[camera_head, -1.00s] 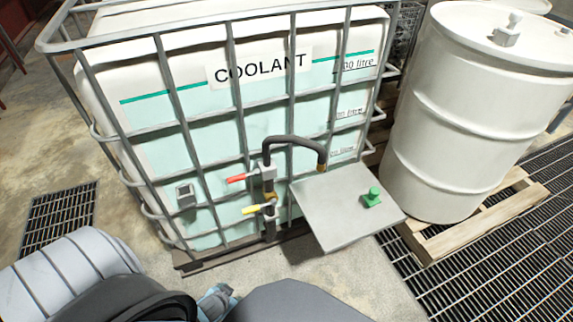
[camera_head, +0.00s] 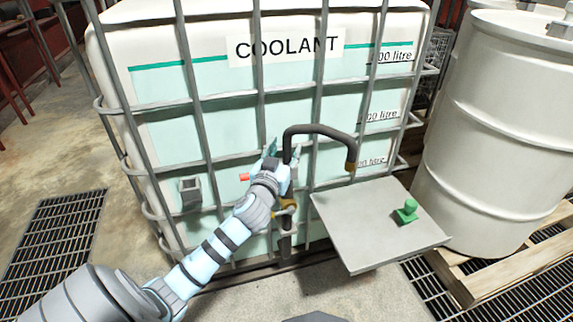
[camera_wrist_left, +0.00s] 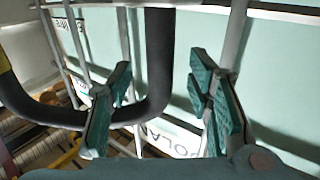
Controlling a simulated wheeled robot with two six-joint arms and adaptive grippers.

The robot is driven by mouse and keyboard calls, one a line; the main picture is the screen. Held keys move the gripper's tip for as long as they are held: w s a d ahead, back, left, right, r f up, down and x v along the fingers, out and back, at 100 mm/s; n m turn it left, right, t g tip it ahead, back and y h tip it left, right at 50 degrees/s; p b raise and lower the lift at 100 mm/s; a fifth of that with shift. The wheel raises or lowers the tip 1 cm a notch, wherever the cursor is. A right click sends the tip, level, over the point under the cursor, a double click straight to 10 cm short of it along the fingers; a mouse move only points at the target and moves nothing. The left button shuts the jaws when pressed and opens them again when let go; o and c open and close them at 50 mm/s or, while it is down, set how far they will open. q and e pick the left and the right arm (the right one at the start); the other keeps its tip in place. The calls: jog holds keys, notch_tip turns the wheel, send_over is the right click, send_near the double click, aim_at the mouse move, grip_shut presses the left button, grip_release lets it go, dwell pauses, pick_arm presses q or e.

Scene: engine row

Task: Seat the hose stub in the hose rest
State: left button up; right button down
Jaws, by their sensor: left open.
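The dark hose stub (camera_head: 322,129) bends out from the valve in front of the coolant tank. Its brass-coloured end (camera_head: 350,165) hangs over the grey plate. My left gripper (camera_head: 281,154) is open at the hose's upright part, near the red valve handle (camera_head: 245,177). In the left wrist view the hose (camera_wrist_left: 160,55) shows between the two teal fingers (camera_wrist_left: 163,88), with gaps on both sides. A small grey open holder (camera_head: 190,190) on the cage at left may be the hose rest; I cannot be sure. My right gripper is out of view.
The tank's metal cage (camera_head: 187,85) stands close behind the gripper. The tilted grey plate (camera_head: 365,225) carries a green knobbed piece (camera_head: 406,211). A white drum (camera_head: 490,140) stands on a wooden pallet at right.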

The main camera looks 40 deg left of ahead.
pick_arm(q)
jog(key=shift+x, duration=1.25)
grip_shut()
